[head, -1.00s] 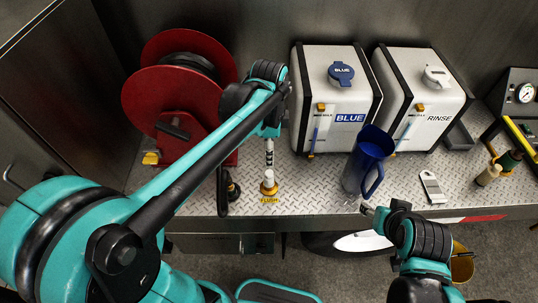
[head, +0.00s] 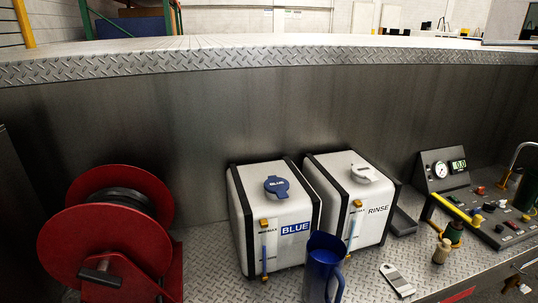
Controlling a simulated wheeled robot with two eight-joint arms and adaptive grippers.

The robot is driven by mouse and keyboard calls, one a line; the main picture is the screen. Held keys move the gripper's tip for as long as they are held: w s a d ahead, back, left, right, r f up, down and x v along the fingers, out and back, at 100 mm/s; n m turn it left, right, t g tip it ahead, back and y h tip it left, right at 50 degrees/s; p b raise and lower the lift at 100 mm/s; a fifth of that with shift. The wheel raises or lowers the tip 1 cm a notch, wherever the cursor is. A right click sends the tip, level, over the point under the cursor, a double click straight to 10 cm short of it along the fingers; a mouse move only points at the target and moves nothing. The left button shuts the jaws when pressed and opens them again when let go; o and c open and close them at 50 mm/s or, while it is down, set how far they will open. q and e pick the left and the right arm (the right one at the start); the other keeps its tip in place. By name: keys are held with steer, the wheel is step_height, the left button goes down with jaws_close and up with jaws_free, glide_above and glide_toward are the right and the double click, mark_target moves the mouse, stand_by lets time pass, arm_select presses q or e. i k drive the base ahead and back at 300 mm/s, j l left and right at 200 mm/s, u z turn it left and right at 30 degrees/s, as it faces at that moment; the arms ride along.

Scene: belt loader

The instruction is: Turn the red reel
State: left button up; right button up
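The red reel (head: 70,245) stands on the deck at the lower left of the head view. It has two red round flanges with a dark coiled hose (head: 118,200) between them. A crank with a dark grip (head: 100,276) shows on the near flange, low in the view. The reel's lower part is cut off by the bottom edge. Neither of my grippers is in view, and nothing is seen touching the reel.
A white BLUE tank (head: 250,217) and a white RINSE tank (head: 330,178) stand right of the reel. A blue jug (head: 323,268) is in front of them. A gauge panel (head: 443,172) is at the right. A grey metal wall (head: 160,130) rises behind.

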mark_target(127, 210)
steer(key=u, duration=1.3)
